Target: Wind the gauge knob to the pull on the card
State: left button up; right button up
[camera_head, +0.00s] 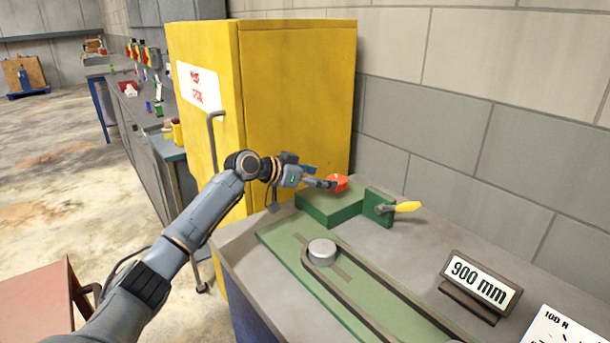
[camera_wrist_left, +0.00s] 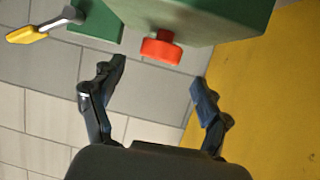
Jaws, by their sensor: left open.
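A red knob (camera_head: 338,182) sits on a green block (camera_head: 330,207) at the back of the bench. My left gripper (camera_head: 322,184) is right by the knob in the head view. In the left wrist view the red knob (camera_wrist_left: 161,50) lies just beyond the spread fingertips of my open left gripper (camera_wrist_left: 158,76), roughly between them. Nothing is in its fingers. A white panel (camera_head: 565,330) reading "100 N" with dark marks is cut off at the bottom right. My right gripper is not in view.
A crank with a yellow handle (camera_head: 407,206) stands right of the block. A belt runs around a grey pulley (camera_head: 322,250) on the green base in front. A tall yellow cabinet (camera_head: 295,100) stands close behind my left arm. A block wall backs the bench.

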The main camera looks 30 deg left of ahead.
pick_arm(q)
jog(key=v, duration=0.5)
jog(key=shift+s+a+r, duration=0.15)
jog(key=shift+s+r, duration=0.05)
jog(key=shift+s, duration=0.15)
